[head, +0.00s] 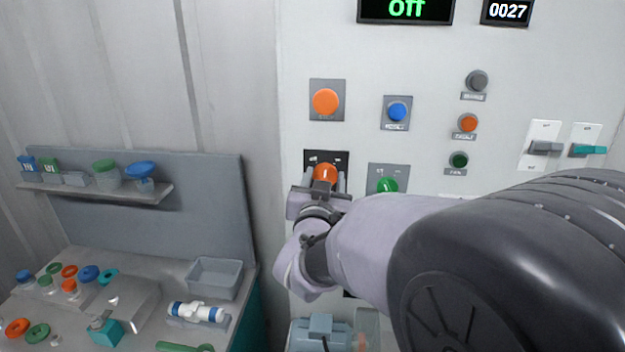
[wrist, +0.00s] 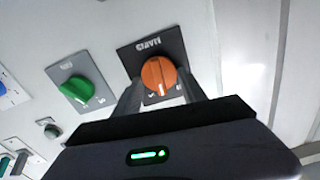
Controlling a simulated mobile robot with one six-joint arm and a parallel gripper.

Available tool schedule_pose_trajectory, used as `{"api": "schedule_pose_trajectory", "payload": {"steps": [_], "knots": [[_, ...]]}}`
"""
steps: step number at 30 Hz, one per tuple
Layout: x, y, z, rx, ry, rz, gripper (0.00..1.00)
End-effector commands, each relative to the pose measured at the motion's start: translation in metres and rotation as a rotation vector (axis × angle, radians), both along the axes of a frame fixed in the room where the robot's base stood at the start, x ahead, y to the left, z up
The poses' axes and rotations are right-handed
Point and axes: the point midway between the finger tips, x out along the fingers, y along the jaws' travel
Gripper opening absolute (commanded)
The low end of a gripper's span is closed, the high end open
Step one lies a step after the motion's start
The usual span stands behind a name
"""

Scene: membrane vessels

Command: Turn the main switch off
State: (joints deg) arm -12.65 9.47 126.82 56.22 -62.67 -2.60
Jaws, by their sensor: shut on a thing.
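The main switch looks to be the orange rotary knob (head: 325,172) on a dark plate, set in the pale wall panel (head: 350,50). In the wrist view the orange knob (wrist: 158,75) sits between my two fingers, and its plate carries a label at the top that is hard to read. My gripper (head: 324,186) is shut on the knob, one finger on each side. In the wrist view my gripper (wrist: 162,92) covers the plate's lower part. A display (head: 406,10) at the top of the panel reads "off".
A green rotary knob (head: 387,186) is close to the right of my gripper. An orange button (head: 325,101) is above it, and a blue button (head: 397,111) is at upper right. Levers (head: 546,148) are at the far right. A bench with a grey bin (head: 215,278) stands at left.

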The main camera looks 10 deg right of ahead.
Motion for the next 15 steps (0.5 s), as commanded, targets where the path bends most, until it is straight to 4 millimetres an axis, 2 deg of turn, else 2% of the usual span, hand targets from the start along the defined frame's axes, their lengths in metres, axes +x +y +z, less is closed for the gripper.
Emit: {"api": "schedule_pose_trajectory", "payload": {"steps": [15], "knots": [[0.0009, 0.003, 0.0002, -0.454, 0.148, 0.0, 0.08]]}}
